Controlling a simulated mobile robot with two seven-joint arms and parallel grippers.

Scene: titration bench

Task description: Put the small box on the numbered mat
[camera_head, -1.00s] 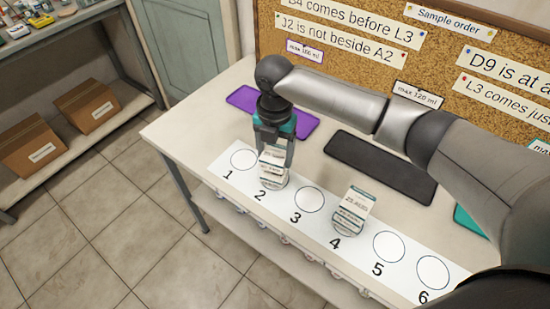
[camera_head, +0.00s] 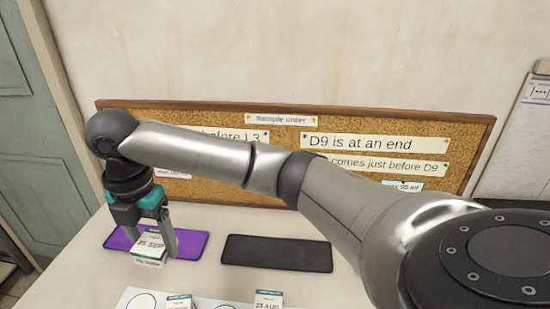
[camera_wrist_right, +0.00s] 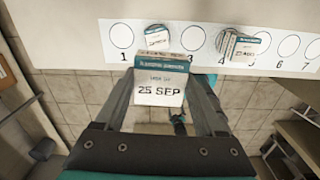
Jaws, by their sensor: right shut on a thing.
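My right gripper (camera_head: 153,243) is shut on a small white and teal box (camera_head: 149,247) labelled 25 SEP. The box also shows between the fingers in the wrist view (camera_wrist_right: 160,85). The numbered mat (camera_wrist_right: 200,40) is a white strip with numbered circles. In the head view only its far edge (camera_head: 128,297) shows at the bottom. One box (camera_wrist_right: 157,38) stands on circle 2 and another (camera_wrist_right: 238,47) on circle 4. Circles 1, 3, 5 and 6 look empty.
A purple mat (camera_head: 194,246) lies behind the held box, and a black mat (camera_head: 277,253) lies to its right. A corkboard (camera_head: 240,122) with paper notes stands along the table's back. Bare tabletop (camera_head: 75,280) shows at the left.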

